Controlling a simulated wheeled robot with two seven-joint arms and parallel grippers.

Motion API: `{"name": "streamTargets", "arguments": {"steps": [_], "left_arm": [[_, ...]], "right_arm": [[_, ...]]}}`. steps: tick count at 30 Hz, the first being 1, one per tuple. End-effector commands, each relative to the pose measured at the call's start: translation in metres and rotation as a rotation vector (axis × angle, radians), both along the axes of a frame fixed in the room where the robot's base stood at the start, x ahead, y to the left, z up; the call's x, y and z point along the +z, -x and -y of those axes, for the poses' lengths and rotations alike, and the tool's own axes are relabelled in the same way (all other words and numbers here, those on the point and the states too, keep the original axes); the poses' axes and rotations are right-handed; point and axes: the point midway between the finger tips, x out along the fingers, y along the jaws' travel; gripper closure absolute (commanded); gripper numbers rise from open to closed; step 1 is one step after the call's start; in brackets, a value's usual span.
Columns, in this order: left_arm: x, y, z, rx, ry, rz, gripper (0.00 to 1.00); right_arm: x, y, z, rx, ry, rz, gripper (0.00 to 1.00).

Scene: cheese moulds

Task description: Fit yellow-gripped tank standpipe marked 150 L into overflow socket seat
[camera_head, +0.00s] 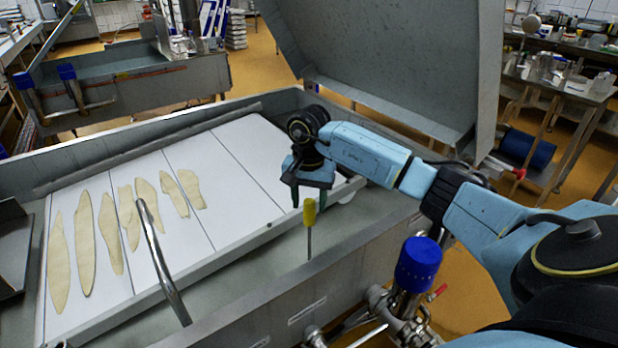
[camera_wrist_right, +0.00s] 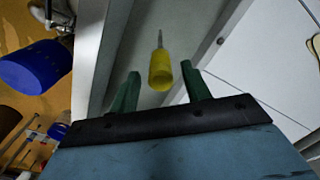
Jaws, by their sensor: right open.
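The standpipe's yellow grip (camera_head: 309,212) tops a thin metal rod (camera_head: 309,243), upright in the grey channel along the tank's near side. In the right wrist view the yellow grip (camera_wrist_right: 160,72) appears between and just beyond my fingertips. My right gripper (camera_head: 309,197) is open, pointing down, with its green fingers just above and around the top of the grip, not closed on it. No 150 L mark is legible. I cannot make out the overflow socket seat, nor whether the rod's lower end sits in anything. My left gripper is not in view.
A white board (camera_head: 235,170) with several flat, pale pieces (camera_head: 85,240) fills the tank. A curved metal pipe (camera_head: 160,255) crosses its near edge. The raised grey lid (camera_head: 390,60) stands behind my right arm. A blue-capped valve (camera_head: 418,262) stands outside the near wall.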

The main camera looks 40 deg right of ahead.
Motion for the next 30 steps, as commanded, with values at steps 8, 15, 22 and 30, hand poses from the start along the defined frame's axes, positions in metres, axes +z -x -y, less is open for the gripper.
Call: {"name": "streamTargets", "arguments": {"steps": [8,15,22,30], "left_arm": [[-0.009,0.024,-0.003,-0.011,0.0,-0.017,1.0],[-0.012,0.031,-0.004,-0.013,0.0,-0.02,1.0],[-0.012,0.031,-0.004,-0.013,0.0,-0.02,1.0],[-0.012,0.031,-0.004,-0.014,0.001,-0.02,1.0]], "right_arm": [[0.054,0.0,0.0,0.0,0.001,0.002,0.53],[0.066,0.0,0.0,-0.001,-0.001,-0.001,0.53],[0.066,0.0,0.0,-0.001,-0.001,-0.001,0.53],[0.065,0.0,0.0,-0.001,-0.001,-0.001,0.53]]}}
